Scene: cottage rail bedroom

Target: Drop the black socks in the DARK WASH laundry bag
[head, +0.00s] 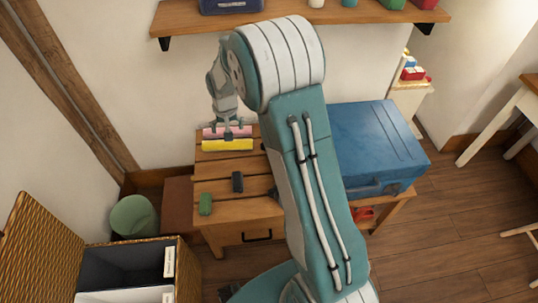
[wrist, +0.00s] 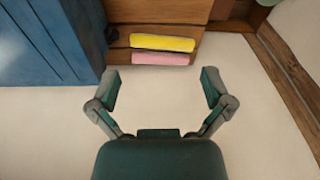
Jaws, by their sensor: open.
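The black socks appear as a small dark roll (head: 237,182) on the slatted wooden top, right of a green roll. The laundry hamper (head: 150,243) stands open at the lower left. It has a dark-lined bag (head: 112,268) behind a white-lined one (head: 115,297); their labels are too small to read. My gripper (head: 228,130) hangs near the wall by the pink and yellow rolls, away from the black roll. In the wrist view my gripper (wrist: 160,78) is open, with nothing between its fingers. I cannot clearly make out the black socks there.
A yellow roll (head: 227,145) and a pink roll (head: 213,132) lie at the back of the wooden top (head: 210,170). The green roll (head: 205,204) lies near its front. A blue case (head: 380,145) stands to the right. A shelf (head: 190,18) juts out above. A green bin (head: 133,216) stands behind the hamper.

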